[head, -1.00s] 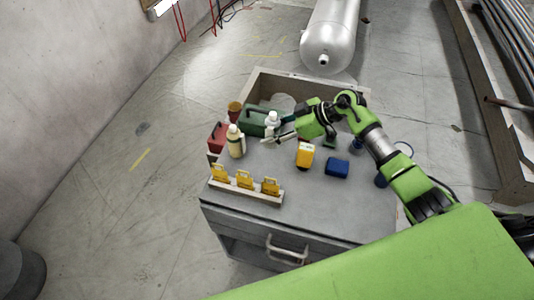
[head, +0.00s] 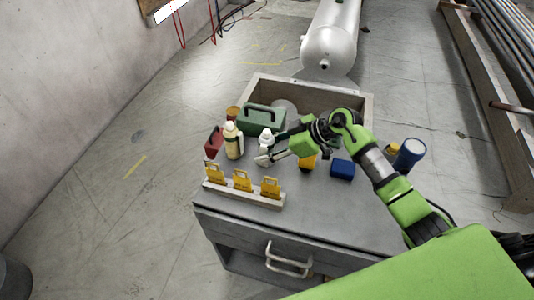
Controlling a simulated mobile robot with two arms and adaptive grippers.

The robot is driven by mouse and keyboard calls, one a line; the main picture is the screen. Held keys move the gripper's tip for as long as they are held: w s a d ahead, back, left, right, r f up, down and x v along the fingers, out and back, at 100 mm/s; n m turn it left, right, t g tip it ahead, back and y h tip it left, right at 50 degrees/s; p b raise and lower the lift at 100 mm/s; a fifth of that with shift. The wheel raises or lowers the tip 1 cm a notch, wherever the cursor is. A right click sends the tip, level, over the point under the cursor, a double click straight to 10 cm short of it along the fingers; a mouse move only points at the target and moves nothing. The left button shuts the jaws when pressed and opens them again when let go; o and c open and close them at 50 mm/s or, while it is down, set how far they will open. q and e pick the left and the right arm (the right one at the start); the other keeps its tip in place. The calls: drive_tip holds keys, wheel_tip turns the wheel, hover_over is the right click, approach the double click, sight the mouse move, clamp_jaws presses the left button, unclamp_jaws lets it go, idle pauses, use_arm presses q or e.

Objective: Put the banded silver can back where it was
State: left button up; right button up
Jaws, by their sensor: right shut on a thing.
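A small pale silver-white can (head: 266,137) with a white top is between the fingers of my right gripper (head: 268,153). I take it for the banded silver can; its bands are too small to make out. The fingers come in from the right and hide part of its body. I cannot tell whether its base touches the grey cabinet top (head: 318,205). A cream bottle (head: 233,142) with a white cap stands just left of it. My left gripper is not in view.
A green toolbox (head: 264,119) and a red container (head: 214,142) stand behind and left. Yellow tags on a rack (head: 243,193) stand in front. The front right top is bare.

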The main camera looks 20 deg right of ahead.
drive_tip(key=o, duration=0.7)
drive_tip(key=v, duration=1.2)
